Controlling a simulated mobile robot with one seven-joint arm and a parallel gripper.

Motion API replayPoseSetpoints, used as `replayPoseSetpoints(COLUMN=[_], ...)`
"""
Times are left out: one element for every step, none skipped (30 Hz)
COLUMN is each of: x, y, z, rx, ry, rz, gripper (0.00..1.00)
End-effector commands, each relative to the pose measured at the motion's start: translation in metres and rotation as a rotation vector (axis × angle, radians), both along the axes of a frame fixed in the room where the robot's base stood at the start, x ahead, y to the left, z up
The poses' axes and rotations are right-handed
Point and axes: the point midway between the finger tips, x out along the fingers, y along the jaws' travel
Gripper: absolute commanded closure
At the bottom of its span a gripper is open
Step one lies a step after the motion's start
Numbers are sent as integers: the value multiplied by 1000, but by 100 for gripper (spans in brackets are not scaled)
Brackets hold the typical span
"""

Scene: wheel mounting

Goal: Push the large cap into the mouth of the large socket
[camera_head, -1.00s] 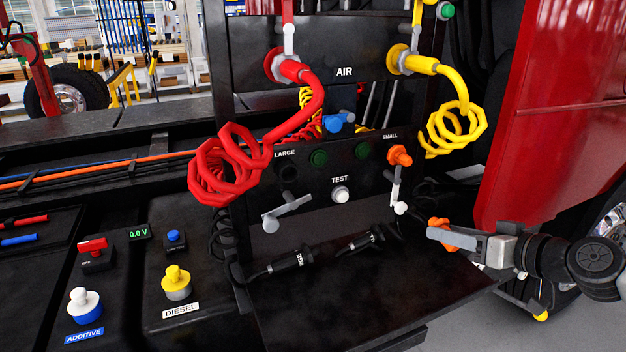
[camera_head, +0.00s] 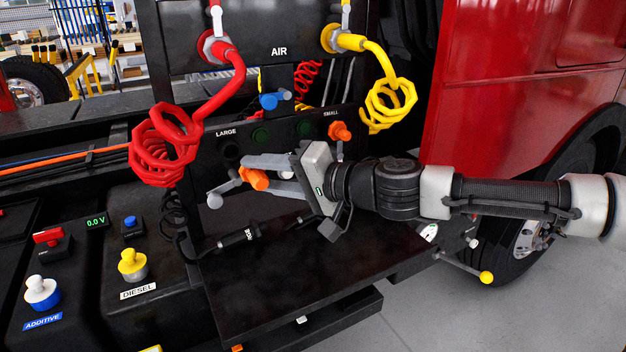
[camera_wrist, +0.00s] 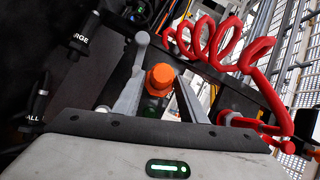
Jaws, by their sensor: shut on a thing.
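My gripper (camera_head: 264,174) is shut on the orange large cap (camera_head: 253,179), in front of the black panel. In the wrist view the cap (camera_wrist: 160,77) sits between the two grey fingers. The cap is apart from the socket mouth in that view. I cannot tell the depth gap between them. The socket is not clear in the wrist view.
Another orange cap (camera_head: 340,131) sits at the SMALL position. A red coiled hose (camera_head: 165,145) hangs left of the large socket. A grey lever (camera_head: 217,197) sticks out below it. A cable plug (camera_head: 237,239) lies low in front of the panel, above a bare black plate (camera_head: 290,290).

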Motion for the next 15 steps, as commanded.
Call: replayPoseSetpoints(x=[-3,-4,-5,-6,-6,-6,-6,-6,-6,-6,-6,-6,-6,-6,-6], y=[7,9,12,12,13,13,13,13,13,13,13,13,13,13,12], z=[1,2,2,3,3,3,3,3,3,3,3,3,3,3,2], rx=[17,24,30,33,34,35,35,35,34,34,33,33,35,36,39], ry=[15,21,29,32,34,34,34,34,33,33,32,32,33,35,38], rz=[5,7,8,7,7,6,6,6,6,6,6,6,6,6,7], gripper=[89,89,89,89,89,89,89,89,89,89,89,89,89,89,89])
